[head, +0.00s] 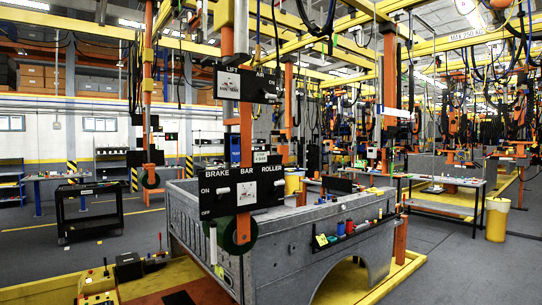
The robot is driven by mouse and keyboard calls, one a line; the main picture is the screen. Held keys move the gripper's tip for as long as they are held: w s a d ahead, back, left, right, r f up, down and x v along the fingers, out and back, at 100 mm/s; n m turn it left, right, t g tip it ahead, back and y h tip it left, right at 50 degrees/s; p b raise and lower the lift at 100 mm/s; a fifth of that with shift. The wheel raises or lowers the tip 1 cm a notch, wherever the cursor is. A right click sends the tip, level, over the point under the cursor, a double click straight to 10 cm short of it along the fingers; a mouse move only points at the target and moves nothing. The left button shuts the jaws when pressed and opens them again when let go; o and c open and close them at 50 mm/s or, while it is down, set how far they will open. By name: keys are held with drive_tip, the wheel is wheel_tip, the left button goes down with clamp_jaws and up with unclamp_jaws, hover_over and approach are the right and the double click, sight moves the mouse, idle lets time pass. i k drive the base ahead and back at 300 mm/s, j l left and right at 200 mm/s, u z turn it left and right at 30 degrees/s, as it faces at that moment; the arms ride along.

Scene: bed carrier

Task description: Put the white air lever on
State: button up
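A black control panel (246,84) lettered LIFT and AIR, with ON and OFF marks, is fixed to an orange post in the head view. I cannot clearly make out a white lever under AIR or its position at this size. A second black panel (243,191) below reads BRAKE, BAR and ROLLER, also with ON and OFF marks. A thin white upright handle (213,244) shows below the lower panel at its left; I cannot tell what it belongs to. My gripper is not in view.
A grey metal truck bed (285,244) stands on a yellow carrier frame behind the panels. A black rack (355,236) with small coloured items hangs on its side. A black cart (89,210) stands at left.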

sight(268, 96)
drive_tip(key=i+u, duration=0.1)
drive_tip(key=i, duration=0.95)
